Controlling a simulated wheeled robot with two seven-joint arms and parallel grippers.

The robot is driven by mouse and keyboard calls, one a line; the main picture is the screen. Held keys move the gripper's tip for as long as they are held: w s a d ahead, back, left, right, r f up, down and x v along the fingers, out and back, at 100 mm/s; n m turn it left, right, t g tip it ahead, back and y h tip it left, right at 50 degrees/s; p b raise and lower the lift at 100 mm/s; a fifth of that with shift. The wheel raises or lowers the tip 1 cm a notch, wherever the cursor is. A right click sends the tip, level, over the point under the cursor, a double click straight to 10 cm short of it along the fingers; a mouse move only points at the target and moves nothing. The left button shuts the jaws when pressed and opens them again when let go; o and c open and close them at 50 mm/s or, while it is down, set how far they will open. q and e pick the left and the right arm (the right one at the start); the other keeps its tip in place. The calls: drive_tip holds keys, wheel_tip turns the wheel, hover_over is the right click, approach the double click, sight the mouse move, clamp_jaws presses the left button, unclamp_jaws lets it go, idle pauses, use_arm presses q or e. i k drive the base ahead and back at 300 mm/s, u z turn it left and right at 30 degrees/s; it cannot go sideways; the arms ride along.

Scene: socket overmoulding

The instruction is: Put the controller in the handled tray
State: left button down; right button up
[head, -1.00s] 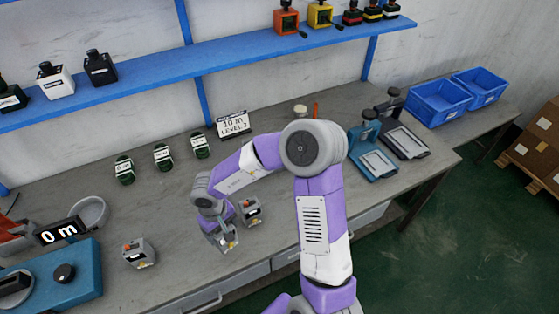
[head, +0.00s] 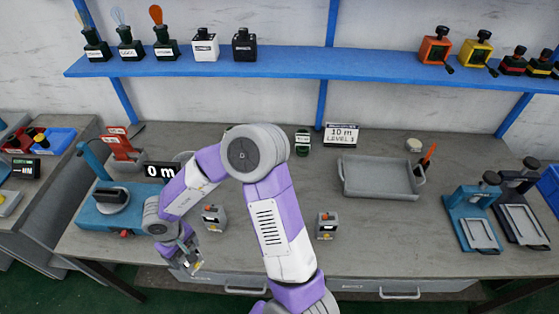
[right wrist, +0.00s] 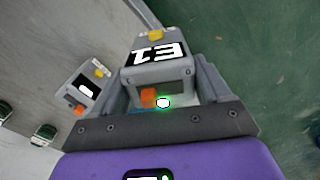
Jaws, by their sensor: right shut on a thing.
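A grey controller marked E1 (right wrist: 165,72), with an orange button and a yellow knob, fills the middle of the right wrist view between the jaws. My right gripper (head: 188,260) is shut on it near the table's front edge; the controller is mostly hidden in the head view. Two similar controllers stand on the table, one (head: 214,217) just right of the gripper and one (head: 327,226) right of my forearm. One also shows in the right wrist view (right wrist: 85,88). The grey handled tray (head: 380,192) lies empty at the back right of the table. My left gripper is not in view.
A blue machine (head: 108,212) with a "0 m" display stands left. Table between the right controller and tray is clear.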

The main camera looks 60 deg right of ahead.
sight(355, 183)
drive_tip(key=u, duration=0.15)
drive_tip(key=k, duration=1.05)
drive_tip(key=z, duration=1.7)
drive_tip(key=i, duration=0.35)
